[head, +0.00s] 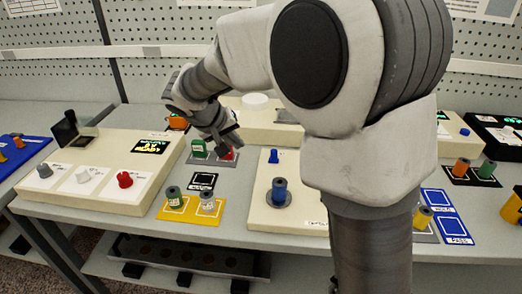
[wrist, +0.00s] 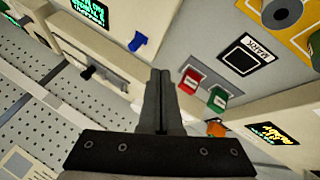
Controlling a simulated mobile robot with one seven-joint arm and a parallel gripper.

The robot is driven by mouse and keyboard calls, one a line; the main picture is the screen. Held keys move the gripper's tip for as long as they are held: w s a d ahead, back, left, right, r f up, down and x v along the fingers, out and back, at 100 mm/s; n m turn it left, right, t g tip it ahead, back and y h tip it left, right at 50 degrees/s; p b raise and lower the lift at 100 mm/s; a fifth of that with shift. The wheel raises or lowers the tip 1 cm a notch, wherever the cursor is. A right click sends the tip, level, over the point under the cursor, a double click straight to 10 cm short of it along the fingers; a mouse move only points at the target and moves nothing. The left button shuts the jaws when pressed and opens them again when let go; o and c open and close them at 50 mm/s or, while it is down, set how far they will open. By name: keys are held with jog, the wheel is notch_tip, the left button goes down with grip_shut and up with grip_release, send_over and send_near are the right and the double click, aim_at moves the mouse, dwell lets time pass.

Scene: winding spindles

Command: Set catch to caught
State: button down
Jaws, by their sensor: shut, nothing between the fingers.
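No readable label names the catch. A small blue lever (head: 273,156) stands at the back edge of the cream box (head: 252,215) with the blue spindle (head: 279,191). What looks like the same lever (wrist: 137,40) shows in the wrist view, left of my fingertips and apart from them. A black knob (wrist: 88,72) sits on another cream housing farther left there. My gripper (wrist: 161,72) is shut and empty, and nothing touches its tips that I can see. In the head view my gripper (head: 231,143) hangs by the red block (head: 228,154) and the green block (head: 198,148).
A cream box with grey, white and red knobs (head: 125,180) stands at left. A yellow tray (head: 180,213) holds two spindles in front of a MARK square (wrist: 246,54). My arm hides much of the right-centre bench. A pegboard (head: 150,50) closes the back.

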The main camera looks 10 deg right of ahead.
aim_at(276, 156)
jog(key=b+x, duration=0.1)
jog(key=x, duration=0.9)
jog(key=shift+s, duration=0.1)
jog(key=d, duration=0.3)
jog(key=shift+w+d, duration=0.1)
jog(key=shift+w, duration=0.2)
jog(key=shift+w+d, duration=0.1)
jog(key=shift+d, duration=0.3)
jog(key=shift+d+f, duration=0.1)
jog(key=shift+d, duration=0.1)
jog(key=shift+s+d+b, duration=0.2)
jog(key=shift+d+b, duration=0.15)
jog(key=shift+d, duration=0.2)
jog(key=shift+s+d+b, duration=0.25)
jog(key=shift+d+b, duration=0.05)
jog(key=shift+d, duration=0.25)
jog(key=shift+s+d, duration=0.1)
jog(key=shift+d, duration=0.2)
